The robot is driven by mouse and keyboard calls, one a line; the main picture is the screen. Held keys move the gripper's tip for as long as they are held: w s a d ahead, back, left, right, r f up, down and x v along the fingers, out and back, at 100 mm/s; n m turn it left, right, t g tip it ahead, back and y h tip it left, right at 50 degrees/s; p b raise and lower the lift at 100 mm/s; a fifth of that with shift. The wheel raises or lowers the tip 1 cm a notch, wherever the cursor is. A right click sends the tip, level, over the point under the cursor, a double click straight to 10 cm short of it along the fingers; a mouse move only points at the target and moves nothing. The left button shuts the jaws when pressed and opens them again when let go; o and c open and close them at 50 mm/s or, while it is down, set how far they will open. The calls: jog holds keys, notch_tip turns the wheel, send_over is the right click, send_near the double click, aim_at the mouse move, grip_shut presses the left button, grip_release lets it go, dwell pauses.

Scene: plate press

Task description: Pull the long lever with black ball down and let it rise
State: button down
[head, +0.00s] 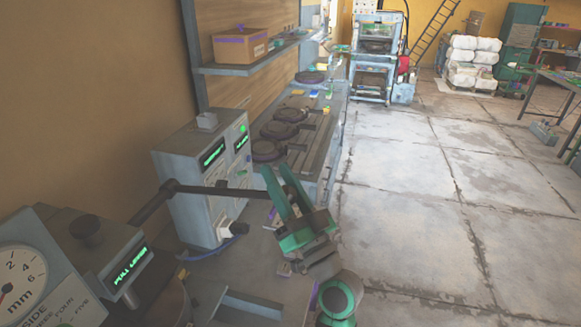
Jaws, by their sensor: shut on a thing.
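The long lever (222,191) is a dark rod running right from a dark joint at the press, close to level in the picture. The press (100,255) stands at the lower left with a green-lit display (130,266) reading "PULL LEVER". My gripper (276,172), with green fingers, is at the lever's right end and is shut on it. The black ball is hidden by the fingers.
A dial gauge in mm (18,275) is at the lower left. A grey control box (205,185) stands behind the lever. Round dark plates (285,131) sit on the bench beyond. A shelf with a cardboard box (240,46) hangs above. The floor (420,210) to the right is clear.

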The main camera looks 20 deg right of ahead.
jog(key=shift+s+d+f+h, duration=0.15)
jog(key=shift+d+h, duration=0.25)
jog(key=shift+d, duration=0.2)
jog(key=c, duration=1.3)
grip_release()
jog(key=shift+d, duration=0.1)
jog(key=shift+c, duration=0.2)
jog(key=shift+o, duration=0.6)
jog(key=shift+a, duration=0.3)
jog(key=v, duration=1)
jog(key=shift+d+f, duration=0.25)
jog(key=shift+f, duration=0.1)
jog(key=shift+s+a, duration=0.15)
jog(key=shift+s, duration=0.05)
jog(key=shift+r, duration=0.1)
